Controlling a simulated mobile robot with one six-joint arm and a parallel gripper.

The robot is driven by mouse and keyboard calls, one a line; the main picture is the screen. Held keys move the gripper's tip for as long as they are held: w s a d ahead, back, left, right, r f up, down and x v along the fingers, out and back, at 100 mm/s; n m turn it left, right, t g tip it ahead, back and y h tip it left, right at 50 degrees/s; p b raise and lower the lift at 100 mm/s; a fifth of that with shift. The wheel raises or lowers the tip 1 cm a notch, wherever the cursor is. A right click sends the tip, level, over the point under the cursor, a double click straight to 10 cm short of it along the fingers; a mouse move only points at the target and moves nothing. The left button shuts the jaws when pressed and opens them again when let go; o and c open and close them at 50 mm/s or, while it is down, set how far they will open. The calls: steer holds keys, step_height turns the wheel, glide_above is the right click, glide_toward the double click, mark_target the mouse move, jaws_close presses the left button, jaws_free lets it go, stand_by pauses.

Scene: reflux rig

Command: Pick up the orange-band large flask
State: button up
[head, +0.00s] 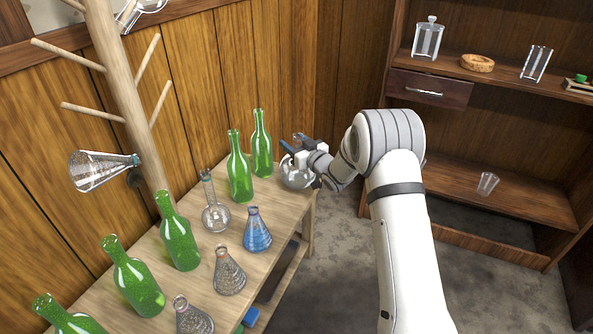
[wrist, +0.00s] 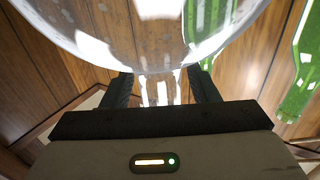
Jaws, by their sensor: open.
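A large round clear flask (head: 294,178) stands at the far right end of the wooden bench in the head view. In the wrist view its glass bulb (wrist: 150,40) fills the top of the picture. My gripper (head: 306,160) is at the flask's upper part and hides some of it. In the wrist view my gripper (wrist: 160,88) is open, with one dark finger on each side of the clear neck (wrist: 160,92). I cannot tell whether the fingers touch the glass. No orange band can be made out on this flask.
Several green bottles (head: 239,175) stand along the bench (head: 190,247), two close to the flask. A long-necked round flask (head: 215,217) and a blue conical flask (head: 257,236) stand nearer. A wooden peg stand (head: 125,80) is at left, a shelf unit (head: 500,190) at right.

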jaws_close()
stand_by(0.5)
steer(key=shift+r, duration=0.1)
